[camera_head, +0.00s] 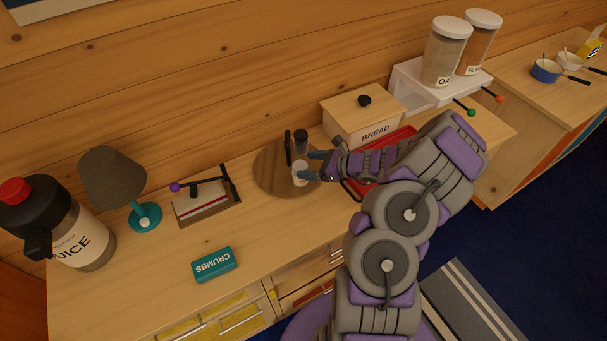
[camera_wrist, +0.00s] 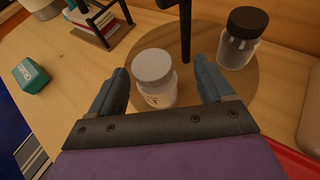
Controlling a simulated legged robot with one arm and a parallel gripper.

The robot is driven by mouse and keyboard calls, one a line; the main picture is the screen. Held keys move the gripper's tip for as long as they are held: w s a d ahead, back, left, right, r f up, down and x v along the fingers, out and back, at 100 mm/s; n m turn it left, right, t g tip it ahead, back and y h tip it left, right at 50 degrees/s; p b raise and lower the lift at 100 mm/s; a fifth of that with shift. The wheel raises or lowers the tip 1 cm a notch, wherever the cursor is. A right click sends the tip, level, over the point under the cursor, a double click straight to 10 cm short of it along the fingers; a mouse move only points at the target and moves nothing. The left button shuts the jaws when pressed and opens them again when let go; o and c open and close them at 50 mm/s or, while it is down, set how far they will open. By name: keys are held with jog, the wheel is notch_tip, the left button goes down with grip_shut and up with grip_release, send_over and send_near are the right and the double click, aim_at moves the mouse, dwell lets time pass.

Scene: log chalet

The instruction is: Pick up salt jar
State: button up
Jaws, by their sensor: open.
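The salt jar (camera_wrist: 154,80) is a small clear jar with white contents, a grey-white lid and a partly hidden label. It stands upright on a round wooden board (camera_wrist: 242,92). In the head view the jar (camera_head: 300,174) is at the front of the board (camera_head: 264,168). My gripper (camera_wrist: 165,80) is open, with one blue finger on each side of the jar. The left finger looks close to the jar; a gap shows on the right. I cannot tell whether either finger touches it. In the head view my gripper (camera_head: 314,167) reaches in from the right.
A dark-lidded jar (camera_wrist: 243,38) and a dark upright post (camera_wrist: 186,25) stand behind on the board. A bread box (camera_head: 362,118) and red tray (camera_head: 392,150) are to the right.

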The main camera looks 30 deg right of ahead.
aim_at(303, 167)
jog(key=a, duration=0.1)
jog(key=w+a, duration=0.1)
jog(key=w+a+f, duration=0.1)
jog(key=shift+a, duration=0.3)
jog(key=shift+s+d, duration=0.1)
jog(key=shift+d, duration=0.45)
jog(key=shift+c, duration=0.9)
jog(key=shift+d+f, duration=0.1)
jog(key=shift+d, duration=0.2)
jog(key=c, duration=0.3)
jog(key=shift+a, duration=0.55)
jog(key=c, duration=0.5)
jog(key=shift+c, duration=0.8)
